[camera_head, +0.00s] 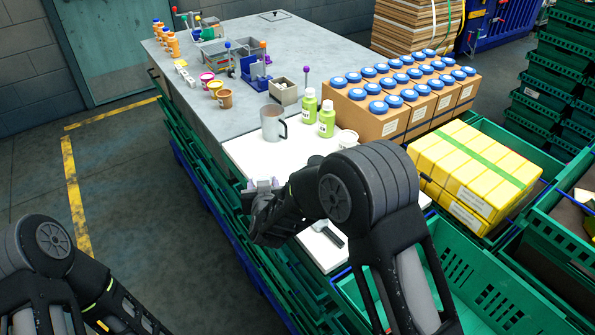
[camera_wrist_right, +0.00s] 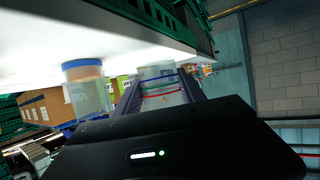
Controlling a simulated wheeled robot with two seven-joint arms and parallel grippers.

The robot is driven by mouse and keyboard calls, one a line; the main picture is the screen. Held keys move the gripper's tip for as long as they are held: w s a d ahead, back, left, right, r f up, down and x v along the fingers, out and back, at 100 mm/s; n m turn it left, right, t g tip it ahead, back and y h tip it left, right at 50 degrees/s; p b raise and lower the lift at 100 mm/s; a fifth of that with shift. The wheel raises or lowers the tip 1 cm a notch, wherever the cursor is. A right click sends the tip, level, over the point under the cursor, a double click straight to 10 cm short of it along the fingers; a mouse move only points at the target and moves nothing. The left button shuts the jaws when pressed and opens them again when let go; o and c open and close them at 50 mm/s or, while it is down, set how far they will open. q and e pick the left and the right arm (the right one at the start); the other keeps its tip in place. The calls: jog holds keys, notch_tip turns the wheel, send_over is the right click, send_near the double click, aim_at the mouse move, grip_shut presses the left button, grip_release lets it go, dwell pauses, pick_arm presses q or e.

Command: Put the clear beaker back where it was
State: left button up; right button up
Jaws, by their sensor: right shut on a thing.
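In the right wrist view a clear beaker (camera_wrist_right: 162,94) with blue and red lines around it stands between the two fingers of my right gripper (camera_wrist_right: 160,78), which is shut on it. In the head view my right gripper (camera_head: 263,186) is at the left edge of the white table part; the beaker is mostly hidden there by the gripper and arm. I cannot tell whether the beaker touches the table. My left arm is at the lower left of the head view, and its gripper is out of the picture.
A grey jug (camera_head: 272,124) and green bottles (camera_head: 326,119) stand beyond my right gripper. Boxes with blue-lidded jars (camera_head: 385,122) and yellow packs (camera_head: 470,170) are to the right.

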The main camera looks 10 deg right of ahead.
jog(key=shift+s+a+f, duration=0.15)
jog(key=shift+s+f, duration=0.05)
jog(key=shift+s+f+n+y, duration=0.35)
jog(key=shift+s+n+y, duration=0.2)
jog(key=shift+s, duration=0.3)
jog(key=shift+y, duration=0.45)
jog(key=s+d, duration=0.1)
jog(key=s+d+r+b, duration=0.1)
jog(key=d, duration=0.1)
jog(key=shift+s, duration=0.2)
jog(key=s+d+r, duration=0.1)
jog(key=d+r, duration=0.1)
jog(key=d, duration=0.3)
jog(key=s+d+r+h+b, duration=0.1)
jog(key=s+d+r, duration=0.1)
jog(key=d, duration=0.4)
jog(key=shift+r, duration=0.25)
jog(key=shift+m, duration=0.25)
